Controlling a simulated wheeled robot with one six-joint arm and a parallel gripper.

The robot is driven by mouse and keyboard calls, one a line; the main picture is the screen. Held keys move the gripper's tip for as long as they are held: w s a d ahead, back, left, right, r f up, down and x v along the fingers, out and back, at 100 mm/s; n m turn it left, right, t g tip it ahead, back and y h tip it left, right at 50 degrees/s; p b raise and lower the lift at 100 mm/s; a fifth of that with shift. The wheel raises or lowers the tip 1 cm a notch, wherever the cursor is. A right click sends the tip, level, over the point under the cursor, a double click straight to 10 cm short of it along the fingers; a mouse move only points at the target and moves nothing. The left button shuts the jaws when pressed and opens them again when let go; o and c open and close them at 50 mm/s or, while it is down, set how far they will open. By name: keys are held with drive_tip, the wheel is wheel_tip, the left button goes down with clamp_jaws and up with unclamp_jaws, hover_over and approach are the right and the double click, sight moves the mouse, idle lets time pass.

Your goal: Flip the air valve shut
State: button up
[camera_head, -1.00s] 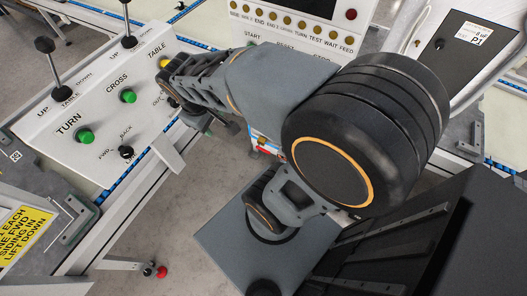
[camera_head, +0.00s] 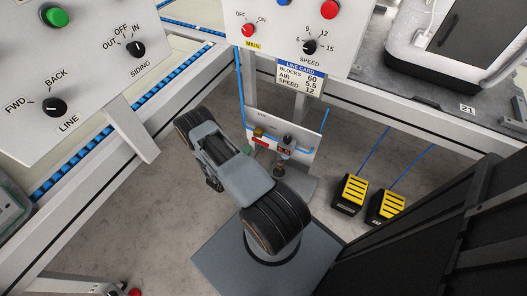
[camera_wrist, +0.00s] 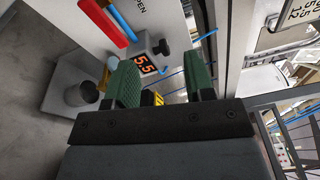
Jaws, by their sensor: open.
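The air valve has a red lever (camera_wrist: 101,20), which lies alongside a blue pipe (camera_wrist: 122,22) at the top of the wrist view. The word OPEN is printed on the panel near it. In the head view the red lever (camera_head: 259,141) is small, on a low white panel (camera_head: 303,137). My gripper (camera_wrist: 162,80) is open, with its two green fingers apart and nothing seen held. The lever is beyond the left finger and outside the gap. In the head view my arm hides most of the gripper.
A red digital readout (camera_wrist: 147,65) showing 5.5 sits just ahead of my left finger. Yellow foot pedals (camera_head: 352,191) stand on the floor to the right. Control panels (camera_head: 75,75) and frame rails overhang the space.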

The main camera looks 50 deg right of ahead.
sight(263, 145)
wheel_tip(263, 145, down, 8)
drive_tip(key=s+n+t+b, duration=0.2)
drive_tip(key=n+t, duration=0.1)
drive_tip(key=n, duration=0.1)
drive_tip(key=shift+y, duration=0.3)
drive_tip(key=b+x, duration=0.3)
drive_tip(key=x, duration=1)
drive_tip(key=shift+f, duration=0.15)
drive_tip(key=shift+c, duration=0.5)
clamp_jaws()
